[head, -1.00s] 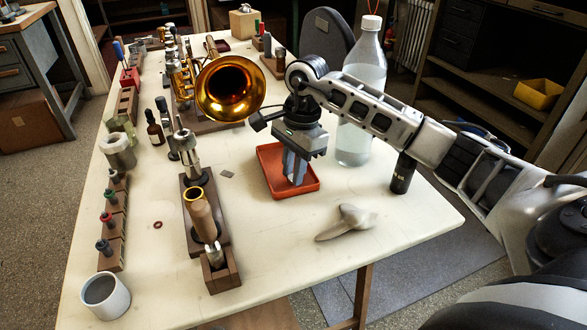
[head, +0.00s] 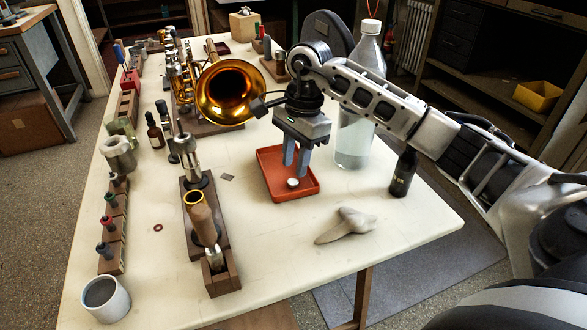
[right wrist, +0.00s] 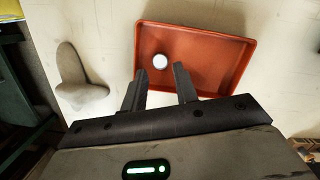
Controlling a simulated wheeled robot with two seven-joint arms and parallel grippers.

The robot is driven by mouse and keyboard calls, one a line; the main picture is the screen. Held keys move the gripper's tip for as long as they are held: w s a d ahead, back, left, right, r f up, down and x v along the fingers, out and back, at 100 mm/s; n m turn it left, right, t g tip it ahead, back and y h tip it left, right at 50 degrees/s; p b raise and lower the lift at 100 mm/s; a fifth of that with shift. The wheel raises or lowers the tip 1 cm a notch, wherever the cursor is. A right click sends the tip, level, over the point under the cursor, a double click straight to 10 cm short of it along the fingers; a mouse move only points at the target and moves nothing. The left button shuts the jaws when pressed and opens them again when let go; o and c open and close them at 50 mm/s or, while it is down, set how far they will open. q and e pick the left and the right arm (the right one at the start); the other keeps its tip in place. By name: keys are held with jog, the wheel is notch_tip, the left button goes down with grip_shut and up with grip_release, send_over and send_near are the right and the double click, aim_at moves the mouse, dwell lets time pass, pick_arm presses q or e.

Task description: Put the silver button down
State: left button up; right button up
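The silver button (head: 292,183) lies in the red-orange tray (head: 275,160), toward its front edge. It also shows in the right wrist view as a small pale disc (right wrist: 160,62) on the floor of the tray (right wrist: 215,40). My right gripper (head: 295,172) is above the tray with its fingers pointing down. In the right wrist view its two fingertips (right wrist: 159,76) are apart with nothing between them, and the button lies just beyond them, not touching as far as I can tell. My left gripper is not in view.
A tall clear bottle (head: 355,140) and a small black bottle (head: 403,173) stand right of the tray. A grey cloth (head: 347,225) lies in front. A brass horn (head: 232,90) and a wooden tool stand (head: 207,225) are on the left.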

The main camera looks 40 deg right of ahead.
notch_tip(320, 180, up, 9)
jog(key=d, duration=0.1)
jog(key=shift+d+f+p, duration=0.15)
jog(key=shift+f+p, duration=0.05)
jog(key=shift+p, duration=0.1)
dwell(0.4)
